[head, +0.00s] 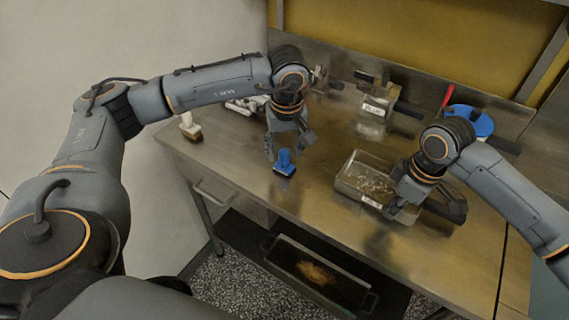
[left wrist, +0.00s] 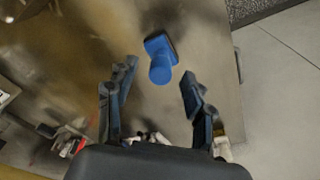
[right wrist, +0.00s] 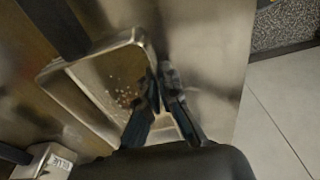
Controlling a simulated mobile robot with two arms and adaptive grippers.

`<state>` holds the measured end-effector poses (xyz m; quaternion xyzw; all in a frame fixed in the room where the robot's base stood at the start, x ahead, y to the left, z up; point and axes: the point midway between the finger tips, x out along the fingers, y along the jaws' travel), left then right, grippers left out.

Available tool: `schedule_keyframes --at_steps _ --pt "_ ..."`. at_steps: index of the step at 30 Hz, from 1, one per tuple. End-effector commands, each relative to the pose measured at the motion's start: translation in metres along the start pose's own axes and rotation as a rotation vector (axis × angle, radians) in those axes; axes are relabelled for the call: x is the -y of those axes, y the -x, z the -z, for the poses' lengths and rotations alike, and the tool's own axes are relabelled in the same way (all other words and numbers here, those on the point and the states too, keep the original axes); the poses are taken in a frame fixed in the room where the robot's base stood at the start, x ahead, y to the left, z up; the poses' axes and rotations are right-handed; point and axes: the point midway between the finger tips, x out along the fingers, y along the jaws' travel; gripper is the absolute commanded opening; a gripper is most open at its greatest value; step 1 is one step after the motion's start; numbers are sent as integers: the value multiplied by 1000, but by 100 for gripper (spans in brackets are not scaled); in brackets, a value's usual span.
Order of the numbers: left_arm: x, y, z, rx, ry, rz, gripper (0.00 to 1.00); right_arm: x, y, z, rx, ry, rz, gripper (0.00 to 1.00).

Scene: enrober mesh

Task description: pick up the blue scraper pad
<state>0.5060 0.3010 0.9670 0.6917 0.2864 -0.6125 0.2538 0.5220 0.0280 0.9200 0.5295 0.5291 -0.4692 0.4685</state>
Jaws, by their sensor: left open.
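The blue scraper pad (head: 284,163) lies on the steel table, with its knob-like blue handle upward. My left gripper (head: 287,143) is open just above and behind it. In the left wrist view the scraper pad (left wrist: 160,58) is ahead of the fingertips, roughly between their lines, and the open fingers (left wrist: 160,75) hold nothing. My right gripper (head: 430,205) is at the right end of the metal tray (head: 345,188). In the right wrist view its fingers (right wrist: 160,80) are nearly together, with the tray's rim (right wrist: 95,48) passing between them.
A white-handled brush (head: 189,127) stands at the table's left edge. A labelled metal container (head: 373,115) and a blue round item (head: 474,121) with a red handle (head: 447,96) are at the back. A dark bin (head: 320,270) is below the front. Table around the pad is clear.

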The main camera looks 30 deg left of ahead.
Motion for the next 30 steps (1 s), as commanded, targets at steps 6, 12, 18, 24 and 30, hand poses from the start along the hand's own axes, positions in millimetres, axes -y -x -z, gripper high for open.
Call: schedule_keyframes --at_steps 6,12,18,24,30 --pt "1 -30 -1 1 1 2 52 0 0 0 0 0 0 0" --pt "0 -34 -1 0 1 1 52 0 0 0 0 0 0 0" --pt "0 -33 -1 0 0 1 28 0 0 0 0 0 0 0" --pt "0 -33 -1 0 0 1 0 0 0 0 0 0 0 0" --pt "0 -32 -1 0 0 0 0 0 0 0 0 0 0 0"
